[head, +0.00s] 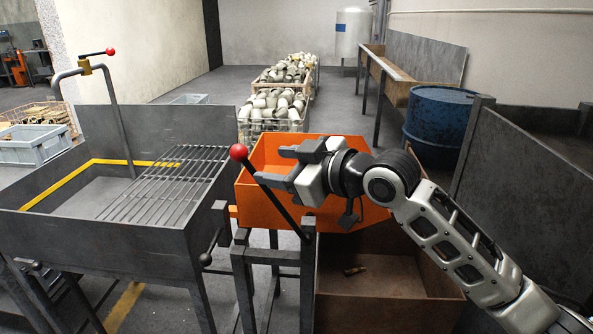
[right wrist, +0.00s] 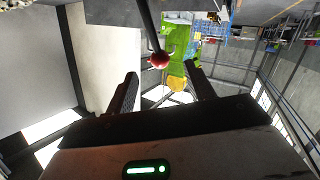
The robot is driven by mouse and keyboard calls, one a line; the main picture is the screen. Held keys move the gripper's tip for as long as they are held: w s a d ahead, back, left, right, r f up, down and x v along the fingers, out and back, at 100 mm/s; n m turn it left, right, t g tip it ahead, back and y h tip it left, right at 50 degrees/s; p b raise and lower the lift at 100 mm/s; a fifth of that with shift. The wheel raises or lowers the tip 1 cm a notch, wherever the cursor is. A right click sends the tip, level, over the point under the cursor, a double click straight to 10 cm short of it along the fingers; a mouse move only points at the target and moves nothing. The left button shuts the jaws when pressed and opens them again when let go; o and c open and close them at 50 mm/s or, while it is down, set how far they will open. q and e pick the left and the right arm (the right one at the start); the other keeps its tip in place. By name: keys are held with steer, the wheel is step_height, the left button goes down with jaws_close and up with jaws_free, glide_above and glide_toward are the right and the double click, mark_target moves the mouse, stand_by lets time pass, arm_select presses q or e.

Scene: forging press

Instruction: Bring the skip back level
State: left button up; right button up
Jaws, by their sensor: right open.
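The orange skip (head: 270,208) is on a dark stand in the middle of the head view, partly hidden by my right arm. Its exact tilt is hard to tell. A dark lever with a red ball knob (head: 238,152) slants up to the left in front of it. My right gripper (head: 273,165) is open and empty, its fingers pointing left towards the knob, just right of it. In the right wrist view the knob (right wrist: 158,60) shows beyond and between the open fingertips (right wrist: 163,77), apart from them. My left gripper is out of view.
A grey tank with a grate (head: 165,185) stands left of the skip. A rusty brown bin (head: 385,285) below right holds a small dark piece (head: 354,270). A blue drum (head: 437,118) and crates of parts (head: 270,125) stand behind.

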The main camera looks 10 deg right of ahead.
steer(key=v, duration=0.3)
steer(key=shift+s+d, duration=0.2)
steer(key=shift+s, duration=0.05)
steer(key=s+f+m+h, duration=0.1)
steer(key=s+f+m, duration=0.25)
steer(key=f, duration=1.05)
steer(key=s+d+f+m+h, duration=0.3)
steer(key=s+d+f, duration=0.1)
steer(key=s+f, duration=0.6)
steer(key=s+d+f+m+h, duration=0.3)
steer(key=s+d+f, duration=0.1)
steer(key=s+f, duration=0.6)
steer(key=shift+d+f+h, duration=0.15)
steer(key=shift+f+h, duration=0.15)
steer(key=shift+f, duration=0.55)
steer(key=shift+m, duration=0.25)
